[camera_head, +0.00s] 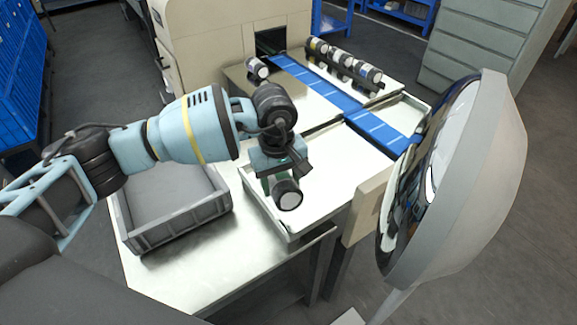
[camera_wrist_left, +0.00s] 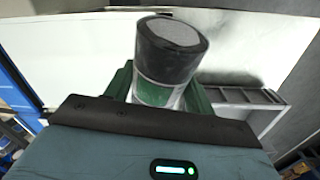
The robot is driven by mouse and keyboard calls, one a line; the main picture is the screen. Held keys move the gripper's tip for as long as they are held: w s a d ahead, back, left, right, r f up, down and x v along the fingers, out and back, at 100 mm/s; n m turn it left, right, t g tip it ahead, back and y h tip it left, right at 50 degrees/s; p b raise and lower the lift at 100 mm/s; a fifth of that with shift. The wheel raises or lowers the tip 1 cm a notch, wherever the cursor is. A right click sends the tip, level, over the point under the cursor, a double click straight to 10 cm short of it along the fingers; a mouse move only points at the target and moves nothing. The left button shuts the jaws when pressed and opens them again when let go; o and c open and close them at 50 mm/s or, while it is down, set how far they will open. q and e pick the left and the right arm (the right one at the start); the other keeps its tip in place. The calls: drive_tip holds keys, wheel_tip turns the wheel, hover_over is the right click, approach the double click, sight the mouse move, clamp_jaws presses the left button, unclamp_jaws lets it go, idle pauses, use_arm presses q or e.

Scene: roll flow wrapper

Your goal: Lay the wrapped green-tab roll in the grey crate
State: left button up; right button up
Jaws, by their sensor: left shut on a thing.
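My left gripper (camera_head: 279,172) is shut on the green-tab roll (camera_head: 287,193), a dark-ended cylinder with a green band and a pale round end face. In the left wrist view the roll (camera_wrist_left: 170,48) stands out between the green fingers (camera_wrist_left: 160,95). In the head view it appears over the left part of a white tray; whether it touches the tray I cannot tell. The grey crate (camera_head: 183,222) stands left of the gripper, partly hidden behind my left arm; its visible inside looks empty. A ribbed grey edge in the wrist view (camera_wrist_left: 235,96) looks like the crate. My right gripper is not in view.
The white tray (camera_head: 335,170) lies right of the crate. A blue belt (camera_head: 310,82) runs from the beige machine (camera_head: 205,40). Several rolls (camera_head: 343,60) line up behind it, and one roll (camera_head: 257,68) lies near its opening. A large round mirror (camera_head: 470,180) stands at right.

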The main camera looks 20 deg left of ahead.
use_arm(q)
drive_tip(key=s+a+r+m, duration=0.1)
drive_tip(key=s+a+m, duration=0.1)
drive_tip(key=s+m, duration=0.2)
drive_tip(key=s+a+r+m, duration=0.2)
drive_tip(key=s+a+m, duration=0.1)
drive_tip(key=s, duration=0.7)
drive_tip(key=shift+s+r+m, duration=0.15)
drive_tip(key=shift+s+m, duration=0.1)
drive_tip(key=shift+m, duration=0.25)
drive_tip(key=shift+s, duration=0.15)
